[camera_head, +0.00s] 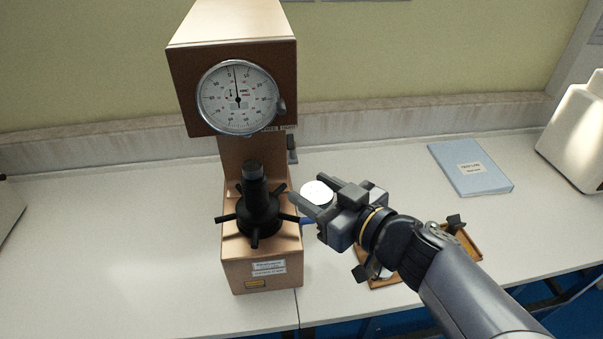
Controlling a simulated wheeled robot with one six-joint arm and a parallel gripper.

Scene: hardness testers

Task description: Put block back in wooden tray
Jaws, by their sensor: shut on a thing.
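A round block with a bright white top (317,191) is between the fingers of my gripper (309,191). My gripper is shut on it, just right of the tester's black handwheel and above the bench. The wooden tray (473,241) lies on the bench at the right, behind and below my arm. My arm hides its middle; its right corner and lower left edge show. Dark parts (456,221) stick up at the tray.
A tan hardness tester (233,155) with a dial gauge (238,97) stands close to the left of my gripper. Its handwheel (257,210) has projecting spokes. A blue booklet (470,167) lies at the back right. The bench (110,250) at left is clear.

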